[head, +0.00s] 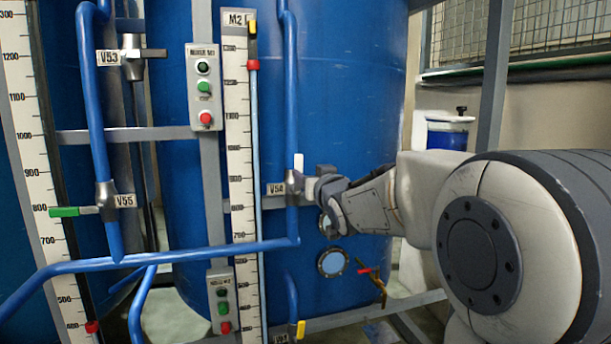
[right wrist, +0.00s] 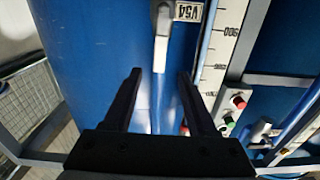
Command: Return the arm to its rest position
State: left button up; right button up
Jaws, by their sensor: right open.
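My right arm (head: 410,200) comes in from the right in the head view and reaches toward the valve labelled V54 (head: 293,183). My right gripper (head: 325,190) is just right of that valve; its fingertips are hard to make out there. In the right wrist view my right gripper (right wrist: 157,85) is open, with two dark fingers apart and nothing between them. The V54 valve's pale handle (right wrist: 161,45) shows beyond the fingertips, with its label at the top. In the head view a pale handle stands upright at V54. My left gripper is not in view.
Large blue tanks (head: 345,90) stand behind blue pipes (head: 180,258) and grey frame bars. Valves V53 (head: 131,57) and V55 (head: 105,200) are at left. A red-handled tap (head: 372,272) sits low.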

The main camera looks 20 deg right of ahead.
jog(key=shift+s, duration=0.15)
dwell(0.3)
jog(key=s+a+f+n+g+y+p, duration=0.2)
jog(key=s+a+f+g+p, duration=0.15)
jog(key=s+a+f, duration=0.5)
jog(key=s+a+f+n+g+y+p, duration=0.2)
jog(key=s+a+f+g, duration=0.25)
jog(key=a, duration=0.65)
jog(key=s+a+f+n+g+p, duration=0.1)
jog(key=s+f+g, duration=0.1)
jog(key=s, duration=0.6)
jog(key=s+a+f+n+g+p, duration=0.1)
jog(key=s+f+n+g, duration=0.1)
jog(key=s, duration=0.6)
jog(key=s+a+f+n+g+h+p, duration=0.1)
jog(key=s+f+g, duration=0.3)
jog(key=s, duration=0.5)
jog(key=shift+a+n+g, duration=0.4)
jog(key=shift+n+g, duration=0.1)
jog(key=shift+g, duration=0.5)
